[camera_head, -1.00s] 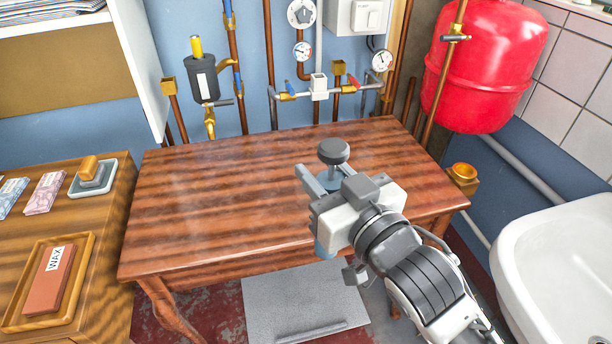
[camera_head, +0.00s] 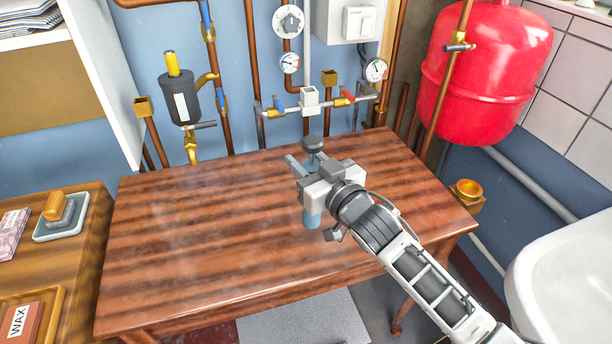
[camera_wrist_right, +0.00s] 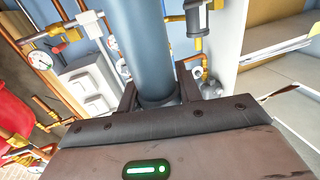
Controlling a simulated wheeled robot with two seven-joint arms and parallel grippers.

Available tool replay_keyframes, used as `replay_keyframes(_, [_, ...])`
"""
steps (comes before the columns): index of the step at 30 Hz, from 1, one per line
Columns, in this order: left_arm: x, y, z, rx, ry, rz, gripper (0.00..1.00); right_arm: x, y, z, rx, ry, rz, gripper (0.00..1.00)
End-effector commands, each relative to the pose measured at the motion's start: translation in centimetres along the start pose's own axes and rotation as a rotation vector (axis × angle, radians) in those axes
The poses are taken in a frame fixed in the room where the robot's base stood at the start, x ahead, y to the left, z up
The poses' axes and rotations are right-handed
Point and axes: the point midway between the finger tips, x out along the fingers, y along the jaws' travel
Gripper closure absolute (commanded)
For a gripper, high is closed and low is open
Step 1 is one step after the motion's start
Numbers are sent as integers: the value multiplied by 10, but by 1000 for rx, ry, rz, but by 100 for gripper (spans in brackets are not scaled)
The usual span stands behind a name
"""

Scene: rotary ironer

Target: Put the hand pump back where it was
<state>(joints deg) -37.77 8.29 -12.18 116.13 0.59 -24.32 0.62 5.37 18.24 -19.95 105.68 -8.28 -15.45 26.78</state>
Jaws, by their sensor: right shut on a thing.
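The hand pump is a blue-grey cylinder with a dark round knob (camera_head: 313,143) on top. My right gripper (camera_head: 308,168) is shut on it above the wooden table, and the pump looks close to upright. The lower end of the pump (camera_head: 311,218) shows below the gripper; I cannot tell whether it touches the table top. In the right wrist view the pump's blue-grey body (camera_wrist_right: 137,45) stands between the two dark fingers (camera_wrist_right: 158,98). My gripper body hides the pump's middle in the head view. My left gripper is not in view.
The wooden table (camera_head: 190,240) is otherwise bare. Copper pipes, gauges and a valve manifold (camera_head: 309,101) run along the wall behind it. A red tank (camera_head: 478,75) hangs at the back right, with a white basin (camera_head: 565,265) at the right. A wooden counter (camera_head: 75,262) stands at the left.

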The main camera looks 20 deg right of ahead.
Motion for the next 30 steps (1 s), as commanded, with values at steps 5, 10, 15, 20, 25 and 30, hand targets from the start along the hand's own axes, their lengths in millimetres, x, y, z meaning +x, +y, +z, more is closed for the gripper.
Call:
replay_keyframes(5, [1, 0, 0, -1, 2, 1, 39, 10, 6, 12, 0, 3, 0, 100])
replay_keyframes(10, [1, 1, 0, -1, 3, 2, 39, 14, 8, 34, 3, -1, -1, 100])
replay_keyframes(15, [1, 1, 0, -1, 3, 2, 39, 14, 7, 48, 1, 3, -2, 100])
replay_keyframes(20, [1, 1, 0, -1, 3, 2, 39, 14, 8, 48, 0, 3, -2, 100])
replay_keyframes(25, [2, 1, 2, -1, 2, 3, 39, 13, 8, 52, 0, 3, -2, 100])
replay_keyframes(30, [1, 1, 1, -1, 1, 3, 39, 13, 8, 52, 0, 0, -1, 43])
